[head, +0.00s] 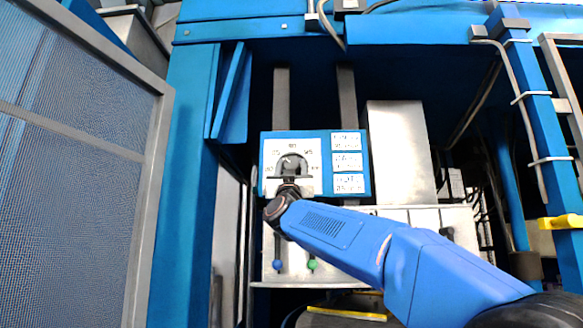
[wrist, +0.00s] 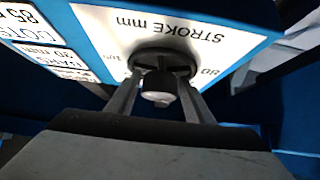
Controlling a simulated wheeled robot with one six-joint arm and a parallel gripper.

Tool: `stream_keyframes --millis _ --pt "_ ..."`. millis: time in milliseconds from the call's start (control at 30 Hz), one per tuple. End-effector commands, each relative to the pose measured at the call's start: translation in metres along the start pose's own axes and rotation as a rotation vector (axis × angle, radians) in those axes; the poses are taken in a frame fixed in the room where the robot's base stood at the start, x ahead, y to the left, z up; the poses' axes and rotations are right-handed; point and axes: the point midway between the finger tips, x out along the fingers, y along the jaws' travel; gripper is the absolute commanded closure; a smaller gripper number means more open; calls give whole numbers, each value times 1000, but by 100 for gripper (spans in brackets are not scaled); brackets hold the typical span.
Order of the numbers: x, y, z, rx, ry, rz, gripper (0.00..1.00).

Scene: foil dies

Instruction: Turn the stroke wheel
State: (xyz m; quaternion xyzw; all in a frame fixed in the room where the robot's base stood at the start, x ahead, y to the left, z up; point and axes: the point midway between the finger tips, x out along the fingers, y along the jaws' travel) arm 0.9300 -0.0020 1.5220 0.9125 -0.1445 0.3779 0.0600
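The stroke wheel (head: 291,162) is a dark round wheel on a white dial plate (head: 313,150) with printed numbers. In the wrist view the wheel (wrist: 163,56) shows a dark rim and a short dark knob with a pale end (wrist: 158,97) standing out towards me. The label "STROKE mm" reads upside down there. My gripper (head: 290,180) is at the wheel's front. In the wrist view my gripper (wrist: 160,82) has one finger on each side of the knob, with gaps between. The fingertips reach the wheel's lower rim; whether they touch it I cannot tell.
A blue panel holds the dial and several white label plates (head: 347,161) to its right. Below it is a pale shelf with a blue knob (head: 277,265) and a green knob (head: 312,264). A mesh guard door (head: 75,170) stands at left, and blue frame posts flank the opening.

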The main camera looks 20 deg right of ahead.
Motion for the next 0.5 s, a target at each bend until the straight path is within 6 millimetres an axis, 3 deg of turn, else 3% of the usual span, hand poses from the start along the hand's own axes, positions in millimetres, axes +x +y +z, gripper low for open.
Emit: stream_keyframes --millis 33,100,500 --pt "0 0 0 0 0 0 66" --pt "0 0 0 0 0 0 82" --pt "0 -2 0 44 0 40 82"
